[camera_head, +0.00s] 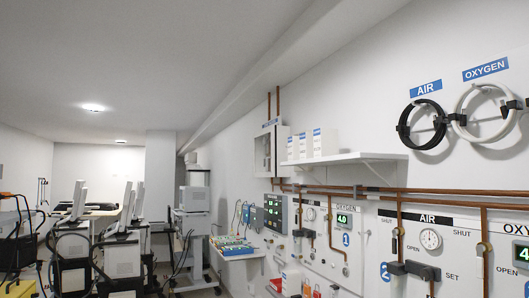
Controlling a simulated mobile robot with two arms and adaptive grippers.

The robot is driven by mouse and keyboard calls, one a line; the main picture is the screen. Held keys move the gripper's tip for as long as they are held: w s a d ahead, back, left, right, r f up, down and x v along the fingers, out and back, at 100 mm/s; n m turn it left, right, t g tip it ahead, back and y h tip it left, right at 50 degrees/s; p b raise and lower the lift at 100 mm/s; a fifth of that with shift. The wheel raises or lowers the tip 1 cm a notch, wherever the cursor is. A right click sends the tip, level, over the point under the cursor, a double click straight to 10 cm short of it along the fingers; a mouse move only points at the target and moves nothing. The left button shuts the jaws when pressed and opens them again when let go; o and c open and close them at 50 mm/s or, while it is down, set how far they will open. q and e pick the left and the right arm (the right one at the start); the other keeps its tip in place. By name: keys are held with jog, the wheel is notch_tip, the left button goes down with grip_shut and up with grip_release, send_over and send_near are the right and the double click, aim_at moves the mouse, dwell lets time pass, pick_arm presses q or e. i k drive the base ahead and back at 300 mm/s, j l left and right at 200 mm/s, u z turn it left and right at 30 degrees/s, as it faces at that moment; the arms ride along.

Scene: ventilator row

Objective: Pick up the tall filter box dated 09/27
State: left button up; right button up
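Several white boxes with blue markings stand upright on a white wall shelf (360,156) right of centre. A wide tall box (324,146) is at the right of the group, a second box (303,147) is beside it, and a narrow box (291,150) is at the left. Their dates are too small to read, so I cannot tell which one is dated 09/27. Neither of my grippers is in view.
Gas panels with copper pipes (455,192) cover the right wall, below a black hose coil (427,124) and a white hose coil (482,111). Ventilators (123,255) and cables crowd the left. A small table (240,257) holds colourful items. The shelf's right end is bare.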

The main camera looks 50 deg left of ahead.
aim_at(293, 141)
jog(key=u, duration=1.3)
jog(key=i+j, duration=0.15)
jog(key=j, duration=0.25)
jog(key=i+j+z, duration=0.15)
jog(key=j, duration=0.2)
jog(key=i+j, duration=0.1)
jog(key=j, duration=0.3)
jog(key=i+j+z, duration=0.1)
jog(key=j, duration=0.3)
jog(key=i+j+z, duration=0.1)
jog(key=j, duration=0.3)
